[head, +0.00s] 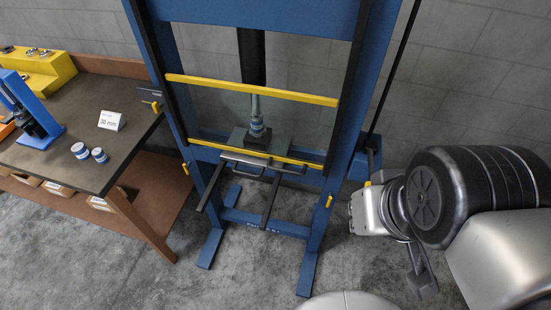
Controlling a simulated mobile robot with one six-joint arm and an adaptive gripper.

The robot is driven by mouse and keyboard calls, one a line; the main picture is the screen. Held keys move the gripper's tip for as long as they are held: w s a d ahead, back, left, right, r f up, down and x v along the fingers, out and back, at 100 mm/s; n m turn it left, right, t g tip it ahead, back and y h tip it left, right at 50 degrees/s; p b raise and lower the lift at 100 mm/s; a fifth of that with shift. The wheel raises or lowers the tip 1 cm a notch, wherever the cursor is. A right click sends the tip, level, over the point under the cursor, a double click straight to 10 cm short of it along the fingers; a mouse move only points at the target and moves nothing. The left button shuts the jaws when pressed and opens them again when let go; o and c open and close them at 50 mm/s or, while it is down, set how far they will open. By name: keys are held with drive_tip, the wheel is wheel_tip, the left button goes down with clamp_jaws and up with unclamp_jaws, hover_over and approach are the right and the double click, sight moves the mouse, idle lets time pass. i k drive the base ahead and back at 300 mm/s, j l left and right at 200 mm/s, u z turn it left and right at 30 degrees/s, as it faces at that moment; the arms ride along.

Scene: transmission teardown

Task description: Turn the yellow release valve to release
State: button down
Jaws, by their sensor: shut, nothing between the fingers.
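A small yellow piece (368,183), which looks like the release valve, shows low on the pump (362,164) at the right side of the blue press frame (345,110). It is too small for me to tell which way it is turned. My gripper (384,176) is at the end of the arm at the right, just to the right of the yellow piece. It is shut and holds nothing. My wrist hides much of it, and I cannot tell whether its tips touch the yellow piece.
A long black pump handle (396,68) rises beside the frame. A ram (256,108) stands over the press bed. A workbench (95,160) at left carries a blue fixture (35,115), small cylinders (80,150) and a "30 mm" card (112,120). Concrete floor (160,285) in front is clear.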

sight(156, 107)
drive_tip(key=k+j+z, duration=0.1)
drive_tip(key=j+z, duration=0.3)
drive_tip(key=j, duration=0.95)
